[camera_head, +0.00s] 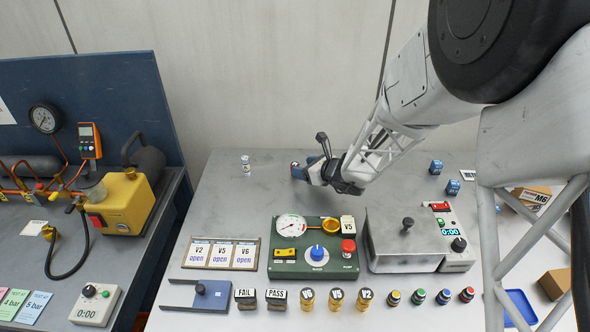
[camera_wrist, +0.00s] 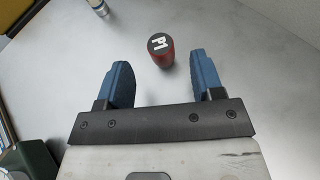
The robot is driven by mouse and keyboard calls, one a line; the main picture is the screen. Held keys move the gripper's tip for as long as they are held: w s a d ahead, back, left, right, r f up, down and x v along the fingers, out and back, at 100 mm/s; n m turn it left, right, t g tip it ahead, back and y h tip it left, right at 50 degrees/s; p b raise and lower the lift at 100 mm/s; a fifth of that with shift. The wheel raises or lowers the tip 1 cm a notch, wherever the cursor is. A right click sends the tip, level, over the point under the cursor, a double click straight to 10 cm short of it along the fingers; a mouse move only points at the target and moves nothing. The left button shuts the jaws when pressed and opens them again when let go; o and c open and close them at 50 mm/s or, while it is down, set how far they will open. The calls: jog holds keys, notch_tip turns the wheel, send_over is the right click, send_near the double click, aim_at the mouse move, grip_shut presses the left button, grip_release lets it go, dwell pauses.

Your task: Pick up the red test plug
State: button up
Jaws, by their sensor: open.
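A red cylinder with a dark top and a white mark (camera_wrist: 160,50) stands upright on the grey bench in the wrist view, matching a red test plug. It lies between the lines of my open blue fingers, near their tips, with gaps on both sides. My gripper (camera_wrist: 160,66) holds nothing. In the head view my gripper (camera_head: 304,167) is low over the back middle of the bench, and its fingers mostly hide what is between them. Another small dark-topped piece with a red band (camera_head: 467,294) stands at the right end of the front row.
A small white-labelled cylinder (camera_head: 246,165) stands left of my gripper. Blue cubes (camera_head: 436,167) lie to the right. The bench back left is mostly clear.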

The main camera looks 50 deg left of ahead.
aim_at(294, 164)
jog(key=shift+x, duration=2.6)
jog(key=shift+c, duration=0.2)
jog(key=c, duration=0.9)
